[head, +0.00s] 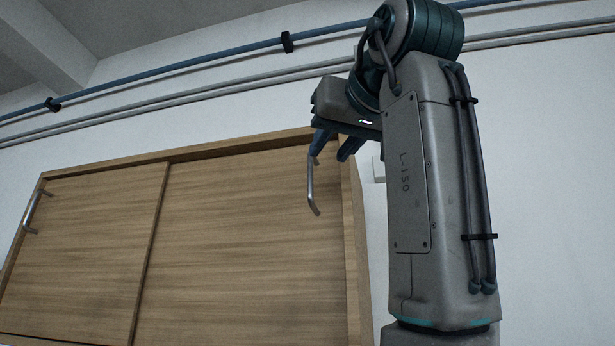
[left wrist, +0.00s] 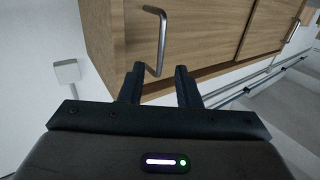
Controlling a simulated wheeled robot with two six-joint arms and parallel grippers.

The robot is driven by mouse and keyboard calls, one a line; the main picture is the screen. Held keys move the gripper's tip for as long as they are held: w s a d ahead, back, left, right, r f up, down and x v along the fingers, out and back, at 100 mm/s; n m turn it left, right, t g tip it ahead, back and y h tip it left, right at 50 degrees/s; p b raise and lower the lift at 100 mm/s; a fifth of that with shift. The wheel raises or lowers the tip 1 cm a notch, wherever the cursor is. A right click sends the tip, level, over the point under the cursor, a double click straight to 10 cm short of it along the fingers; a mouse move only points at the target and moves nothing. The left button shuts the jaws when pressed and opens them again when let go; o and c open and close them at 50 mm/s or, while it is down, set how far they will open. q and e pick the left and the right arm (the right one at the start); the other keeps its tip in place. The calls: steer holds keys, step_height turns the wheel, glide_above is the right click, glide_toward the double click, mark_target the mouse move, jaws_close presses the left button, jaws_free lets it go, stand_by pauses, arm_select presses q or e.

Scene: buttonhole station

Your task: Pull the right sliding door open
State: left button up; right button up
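The right sliding door (head: 240,240) is a wood-grain panel in a wooden cabinet. It reaches to the frame's right side. Its metal bar handle (head: 312,190) is near that right edge and also shows in the left wrist view (left wrist: 161,40). My left gripper (head: 333,152) is at the handle's upper end in the head view, with one finger overlapping it. In the left wrist view the left gripper (left wrist: 159,72) has its fingers apart, with the near end of the handle showing between the tips. I cannot tell whether they touch. My right gripper is in neither view.
The left sliding door (head: 80,245) has its own handle (head: 36,212) at its left edge. The wooden cabinet frame (head: 230,146) borders both doors. A small white wall box (left wrist: 66,71) is beside the cabinet. Pipes (head: 200,75) run along the wall above.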

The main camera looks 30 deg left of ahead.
mark_target(311, 172)
arm_select(q)
steer(key=p+x, duration=0.4)
steer(key=x, duration=0.5)
steer(key=shift+s+r, duration=0.1)
steer(key=shift+v, duration=0.8)
steer(key=shift+a+r, duration=0.1)
steer(key=shift+a, duration=0.2)
jaws_close()
